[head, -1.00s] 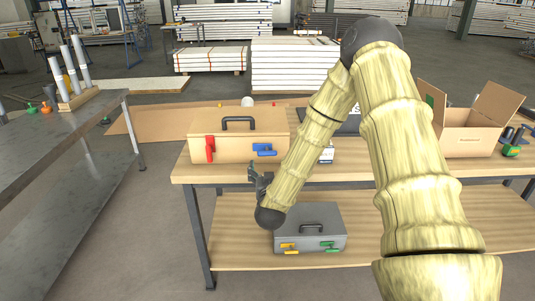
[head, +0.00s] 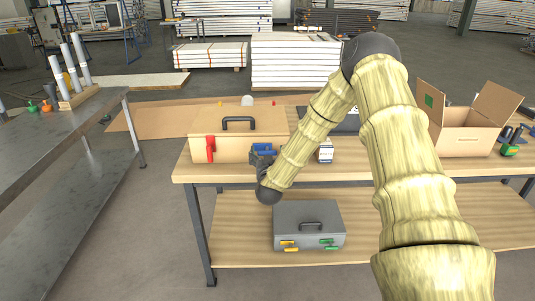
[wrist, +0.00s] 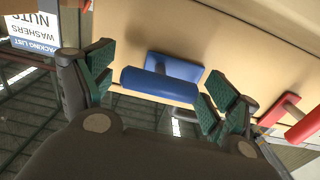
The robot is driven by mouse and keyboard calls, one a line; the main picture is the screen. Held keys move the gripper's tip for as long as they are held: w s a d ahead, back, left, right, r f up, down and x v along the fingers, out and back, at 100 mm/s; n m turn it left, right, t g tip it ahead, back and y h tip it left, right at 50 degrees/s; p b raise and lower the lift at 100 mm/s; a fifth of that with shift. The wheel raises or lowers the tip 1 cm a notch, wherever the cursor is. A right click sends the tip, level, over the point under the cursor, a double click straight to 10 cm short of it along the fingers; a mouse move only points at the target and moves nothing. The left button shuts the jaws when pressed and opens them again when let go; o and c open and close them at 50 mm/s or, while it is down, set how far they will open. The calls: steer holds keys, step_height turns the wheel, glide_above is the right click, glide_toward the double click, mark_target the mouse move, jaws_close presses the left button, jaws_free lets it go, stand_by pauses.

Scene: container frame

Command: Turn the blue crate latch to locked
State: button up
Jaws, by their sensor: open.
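The tan crate (head: 232,145) stands at the left end of the workbench. On its front are a red latch (head: 210,149) at the left and a blue latch (head: 262,148) at the right, partly hidden by my gripper. My gripper (head: 263,162) is at the crate front. In the wrist view, my open gripper (wrist: 160,78) has green-padded fingers on either side of the blue latch (wrist: 158,83). Its blue bar lies crosswise between them, with its plate on the crate face behind. I cannot tell whether a finger touches the bar. The red latch (wrist: 296,118) shows at the right there.
A small labelled box (head: 326,152) stands right of the crate on the workbench (head: 370,171). A grey case (head: 308,222) with yellow and green latches sits on the lower shelf. An open cardboard box (head: 465,137) is at the right. A metal table (head: 60,140) stands at the left.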

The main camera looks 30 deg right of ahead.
steer(key=c, duration=1.1)
